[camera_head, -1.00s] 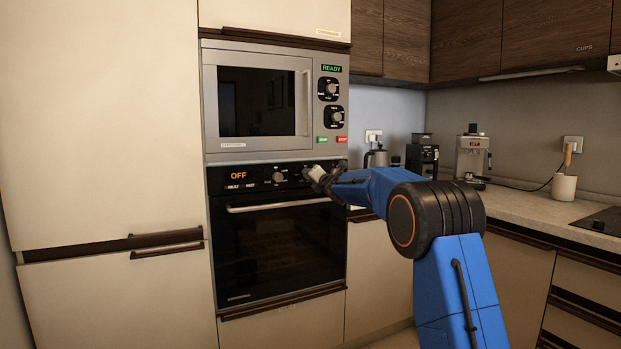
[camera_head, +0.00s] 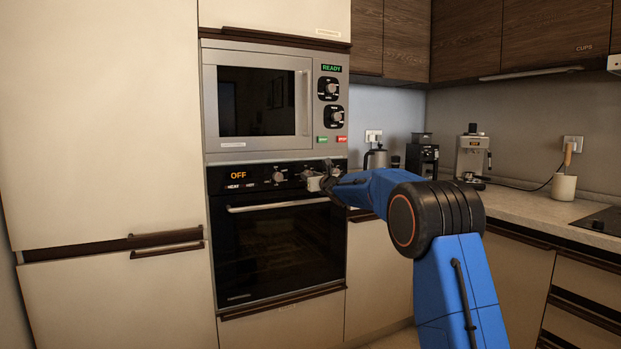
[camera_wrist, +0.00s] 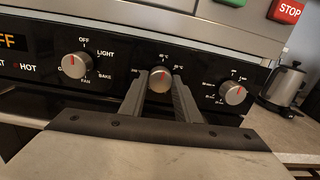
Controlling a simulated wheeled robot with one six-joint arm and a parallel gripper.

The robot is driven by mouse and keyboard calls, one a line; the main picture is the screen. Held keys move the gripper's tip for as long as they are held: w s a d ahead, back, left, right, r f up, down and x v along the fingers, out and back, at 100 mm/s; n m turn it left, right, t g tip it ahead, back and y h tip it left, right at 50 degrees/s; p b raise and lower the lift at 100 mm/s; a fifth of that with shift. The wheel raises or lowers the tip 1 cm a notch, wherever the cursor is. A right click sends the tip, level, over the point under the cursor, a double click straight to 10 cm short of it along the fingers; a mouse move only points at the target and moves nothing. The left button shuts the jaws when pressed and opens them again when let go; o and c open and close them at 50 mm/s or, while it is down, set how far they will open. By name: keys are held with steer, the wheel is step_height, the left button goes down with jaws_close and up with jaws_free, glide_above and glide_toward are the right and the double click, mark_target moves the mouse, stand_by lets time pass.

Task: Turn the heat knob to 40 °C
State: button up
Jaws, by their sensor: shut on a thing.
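The oven's control panel (camera_head: 262,177) is black, with a lit orange "OFF" display at its left. In the wrist view a row of silver knobs with red marks shows. The middle knob (camera_wrist: 160,80) has °C markings above it and sits between the two fingers of my gripper (camera_wrist: 160,84). My gripper is shut on this knob, and its red mark points roughly up. The mode knob (camera_wrist: 77,65) on the left has OFF, LIGHT, BAKE and FAN around it. In the head view my gripper (camera_head: 318,180) is at the panel's right part and hides the knob there.
A third knob (camera_wrist: 232,92) is close right of my gripper. The microwave (camera_head: 262,100) with a "READY" display is directly above. The oven door handle (camera_head: 278,205) runs below the panel. A kettle (camera_wrist: 284,86) stands on the counter at right.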

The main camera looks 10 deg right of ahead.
steer(key=shift+f+n, duration=0.2)
steer(key=shift+n, duration=0.3)
steer(key=o, duration=1)
steer(key=shift+r, duration=0.1)
steer(key=shift+o, duration=0.2)
steer(key=shift+s, duration=0.1)
steer(key=v, duration=1.7)
steer(key=shift+s+d, duration=0.1)
